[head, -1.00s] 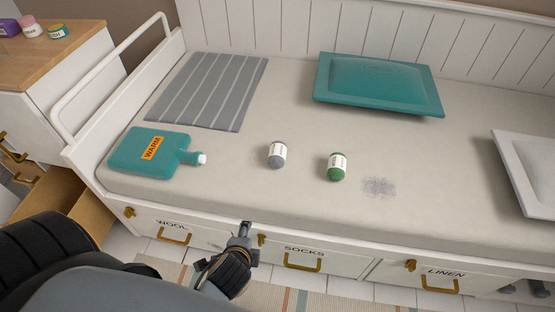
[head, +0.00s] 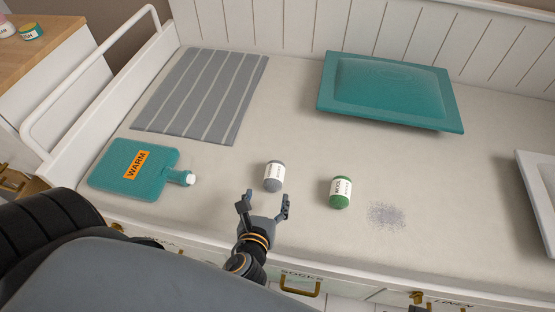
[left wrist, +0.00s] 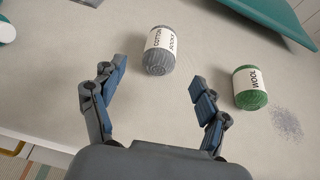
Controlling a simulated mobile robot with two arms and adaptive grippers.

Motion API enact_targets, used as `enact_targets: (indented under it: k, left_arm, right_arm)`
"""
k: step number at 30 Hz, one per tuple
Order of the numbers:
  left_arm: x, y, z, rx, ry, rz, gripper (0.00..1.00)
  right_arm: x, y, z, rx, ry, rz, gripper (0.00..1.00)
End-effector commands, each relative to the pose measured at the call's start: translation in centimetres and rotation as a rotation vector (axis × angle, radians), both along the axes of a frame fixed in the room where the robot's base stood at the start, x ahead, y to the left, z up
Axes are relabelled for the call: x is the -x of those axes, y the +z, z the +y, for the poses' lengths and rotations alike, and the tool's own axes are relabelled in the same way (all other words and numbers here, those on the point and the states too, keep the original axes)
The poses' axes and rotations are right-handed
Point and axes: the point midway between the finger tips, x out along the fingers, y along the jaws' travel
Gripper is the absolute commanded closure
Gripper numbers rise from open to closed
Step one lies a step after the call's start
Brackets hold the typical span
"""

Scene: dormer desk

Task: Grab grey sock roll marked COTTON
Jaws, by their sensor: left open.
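The grey sock roll (head: 273,176) lies on the pale daybed mattress. In the left wrist view the same grey roll (left wrist: 160,50) shows a white band reading COTTON. My left gripper (head: 265,202) is open and empty just in front of the roll, on the side of the bed's front edge. In the left wrist view the roll lies ahead of the open fingers (left wrist: 158,88), roughly between their lines and apart from them. My right gripper is not in view.
A green roll marked WOOL (head: 340,193) lies to the right, beside a grey speckled patch (head: 386,215). A teal WARM bottle (head: 133,168) lies left. A striped grey cloth (head: 203,95) and teal cushion (head: 390,91) lie behind. Labelled drawers (head: 300,284) run along the front.

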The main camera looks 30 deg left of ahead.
Motion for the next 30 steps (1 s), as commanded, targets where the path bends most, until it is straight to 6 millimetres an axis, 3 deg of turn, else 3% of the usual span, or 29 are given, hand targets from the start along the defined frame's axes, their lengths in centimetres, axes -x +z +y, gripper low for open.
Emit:
enact_targets:
  k: [5, 13, 25, 30]
  left_arm:
    - [-1.9, -0.8, 0.5, -0.013, -0.007, -0.003, 0.25]
    - [-6.4, -2.8, 1.9, -0.01, -0.005, -0.002, 0.25]
    - [-9.5, -4.1, 2.8, -0.009, -0.003, -0.003, 0.25]
    - [-11.7, -5.0, 3.4, -0.009, -0.003, -0.001, 0.25]
  right_arm:
    - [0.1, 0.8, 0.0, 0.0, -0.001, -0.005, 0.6]
    - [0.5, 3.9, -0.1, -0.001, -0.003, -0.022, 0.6]
    - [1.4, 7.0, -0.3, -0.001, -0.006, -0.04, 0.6]
    - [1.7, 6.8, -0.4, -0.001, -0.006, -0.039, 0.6]
